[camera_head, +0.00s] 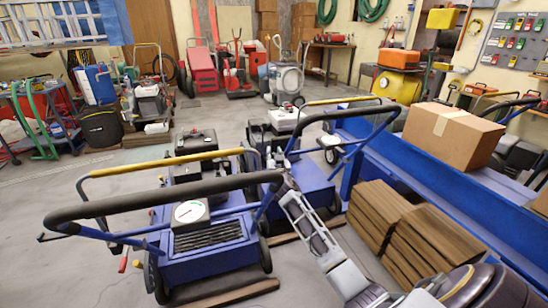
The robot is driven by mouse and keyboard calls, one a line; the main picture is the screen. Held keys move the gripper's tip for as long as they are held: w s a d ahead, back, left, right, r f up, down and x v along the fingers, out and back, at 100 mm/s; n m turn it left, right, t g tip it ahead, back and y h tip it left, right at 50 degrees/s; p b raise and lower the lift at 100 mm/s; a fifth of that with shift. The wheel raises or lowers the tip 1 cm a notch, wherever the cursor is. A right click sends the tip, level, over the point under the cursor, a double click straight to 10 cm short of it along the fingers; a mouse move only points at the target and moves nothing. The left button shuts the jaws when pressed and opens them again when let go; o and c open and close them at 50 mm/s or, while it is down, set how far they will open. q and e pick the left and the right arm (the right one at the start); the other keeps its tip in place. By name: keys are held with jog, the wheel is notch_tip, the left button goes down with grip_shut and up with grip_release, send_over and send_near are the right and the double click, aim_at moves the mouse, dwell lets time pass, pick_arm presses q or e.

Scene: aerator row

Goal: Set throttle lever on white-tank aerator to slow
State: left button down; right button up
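Blue walk-behind aerators stand in a row. The front one (205,262) has a black padded handlebar, a black ribbed top and a box with a round white dial (189,212). Behind it is one with a black engine (196,141). Further back right, a blue machine (303,176) carries a white tank-like top (284,119). I cannot make out its throttle lever or the lever's setting. My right gripper (288,184) reaches in from the lower right, beside the right end of the front handlebar. Its fingers are too small and overlapped to read. My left gripper is not in view.
A long blue flatbed or trough (440,190) runs along the right with a cardboard box (453,135) on it. Stacked brown cartons (425,240) stand close to my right arm. Handlebars with yellow bars (165,163) crowd the row. Open grey floor lies at left.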

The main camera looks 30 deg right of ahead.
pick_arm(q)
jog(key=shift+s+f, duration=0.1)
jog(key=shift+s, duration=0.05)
pick_arm(e)
jog(key=shift+w, duration=0.15)
jog(key=c, duration=0.5)
grip_shut()
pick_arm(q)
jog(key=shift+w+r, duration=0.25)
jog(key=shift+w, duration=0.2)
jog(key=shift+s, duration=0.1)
